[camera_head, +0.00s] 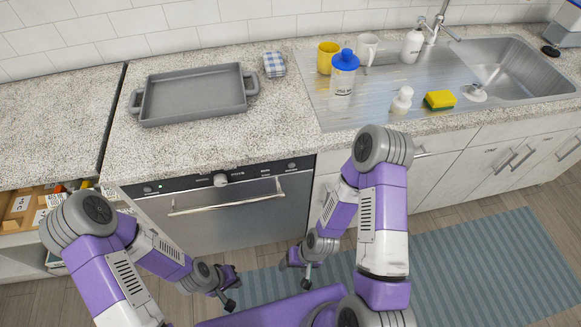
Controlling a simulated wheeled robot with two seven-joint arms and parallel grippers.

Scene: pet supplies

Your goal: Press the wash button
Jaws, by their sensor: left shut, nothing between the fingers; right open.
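A steel dishwasher (225,222) is built in under the counter, with its door shut. Its dark control panel (258,171) runs along the top edge and carries a round knob (220,180) near the middle and small buttons or marks on both sides. The labels are too small to read, so I cannot tell which one is the wash button. My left gripper (231,292) is shut and empty, low in front of the dishwasher and apart from it. My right gripper (296,272) is open and empty, to the right, also clear of the dishwasher.
A bar handle (227,196) sticks out below the panel. Above are a grey tray (195,94), a folded cloth (274,64) and a sink (505,70) with a blue-capped bottle (342,82), mugs and a sponge (440,99). An open drawer (25,212) is left; a striped mat (480,262) lies right.

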